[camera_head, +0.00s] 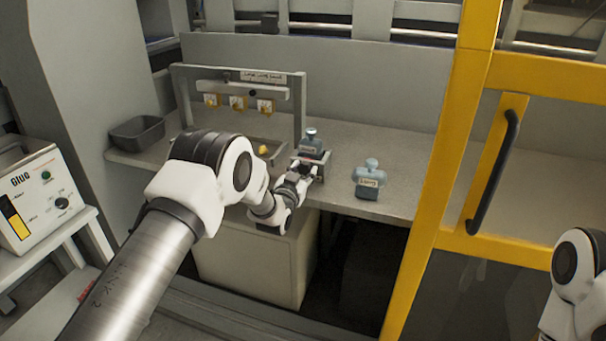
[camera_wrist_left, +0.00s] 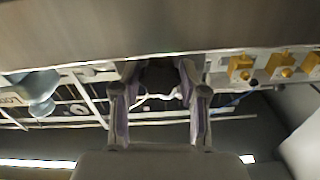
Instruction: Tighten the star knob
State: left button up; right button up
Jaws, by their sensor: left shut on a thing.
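A second labelled blue-grey block (camera_head: 369,180) stands on the bench to the right. A grey bin (camera_head: 137,131) is at the left. A yellow post (camera_head: 440,170) bounds the right side.

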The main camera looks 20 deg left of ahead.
pick_arm(q)
jog(key=m+b, duration=0.2)
jog(key=m, duration=0.1)
jog(key=shift+f, duration=0.15)
jog(key=m+b, duration=0.2)
jog(key=m, duration=0.2)
jog(key=m+b, duration=0.2)
jog(key=m, duration=0.1)
jog(key=shift+m, duration=0.3)
jog(key=m+b, duration=0.2)
jog(key=m, duration=0.1)
jog(key=shift+m, duration=0.3)
jog(key=m+b, duration=0.1)
jog(key=m, duration=0.2)
jog(key=shift+m+b, duration=0.3)
jog(key=m+b, duration=0.1)
jog(key=m, duration=0.2)
jog(key=shift+m, duration=0.4)
jog(key=m+b, duration=0.1)
jog(key=m, duration=0.2)
jog(key=shift+r+b, duration=0.2)
jog(key=shift+b, duration=0.1)
jog(key=shift+m+b, duration=0.45)
jog(key=shift+m, duration=1.55)
jog(key=shift+r, duration=0.1)
